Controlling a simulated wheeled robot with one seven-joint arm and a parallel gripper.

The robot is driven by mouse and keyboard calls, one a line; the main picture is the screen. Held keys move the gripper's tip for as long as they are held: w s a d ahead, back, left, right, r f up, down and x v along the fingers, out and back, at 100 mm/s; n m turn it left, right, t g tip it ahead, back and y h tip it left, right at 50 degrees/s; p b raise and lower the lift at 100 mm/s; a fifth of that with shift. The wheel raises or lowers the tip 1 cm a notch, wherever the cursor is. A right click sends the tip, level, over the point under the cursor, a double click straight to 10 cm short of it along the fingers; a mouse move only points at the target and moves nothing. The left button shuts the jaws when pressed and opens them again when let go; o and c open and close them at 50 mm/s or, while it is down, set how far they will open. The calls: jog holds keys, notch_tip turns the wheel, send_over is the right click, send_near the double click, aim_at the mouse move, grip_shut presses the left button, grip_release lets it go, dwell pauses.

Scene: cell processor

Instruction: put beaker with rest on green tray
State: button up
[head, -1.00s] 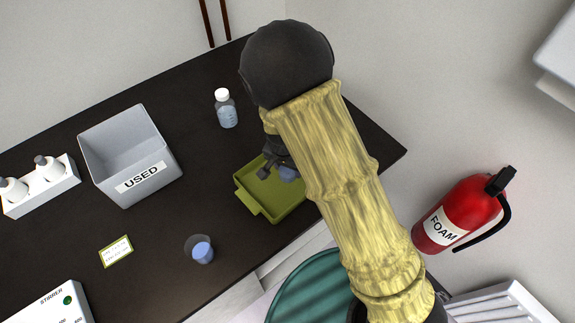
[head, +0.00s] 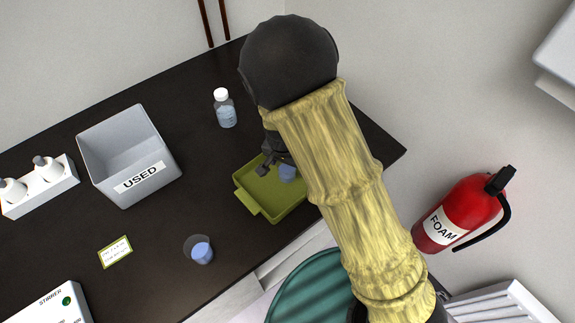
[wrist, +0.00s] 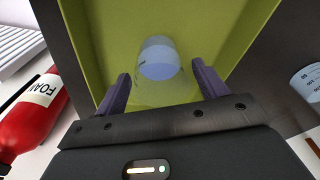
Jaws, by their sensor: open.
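The green tray (head: 251,195) lies near the front right edge of the dark bench; its floor and walls also show in the wrist view (wrist: 222,22). A clear beaker with blue liquid (wrist: 159,62) stands on the tray; in the head view only part of this beaker (head: 287,173) shows beside my arm. My gripper (wrist: 161,82) is open, its fingers apart on either side of the beaker's near part. I cannot tell whether they touch it. A second beaker with blue liquid (head: 201,251) stands on the bench left of the tray.
A grey bin marked USED (head: 128,155) stands to the left. A capped bottle (head: 224,108) is behind the tray. A small label card (head: 115,252), a stirrer (head: 55,305) and a white rack (head: 40,187) are further left. A red extinguisher (head: 460,212) is at right.

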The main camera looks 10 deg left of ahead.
notch_tip(320, 180, up, 10)
jog(key=s, duration=0.2)
jog(key=shift+a+r+b, duration=0.25)
jog(key=shift+b, duration=0.1)
dwell(0.3)
jog(key=shift+w, duration=0.1)
jog(key=s+d+r+n, duration=0.1)
jog(key=s+d+r, duration=0.1)
jog(key=d, duration=1.1)
jog(key=s+d+r+n, duration=0.1)
jog(key=s+d+r, duration=0.1)
jog(key=d, duration=1.1)
jog(key=shift+s+n+t, duration=0.3)
jog(key=shift+s+t, duration=0.1)
jog(key=shift+s, duration=0.4)
jog(key=shift+r, duration=0.1)
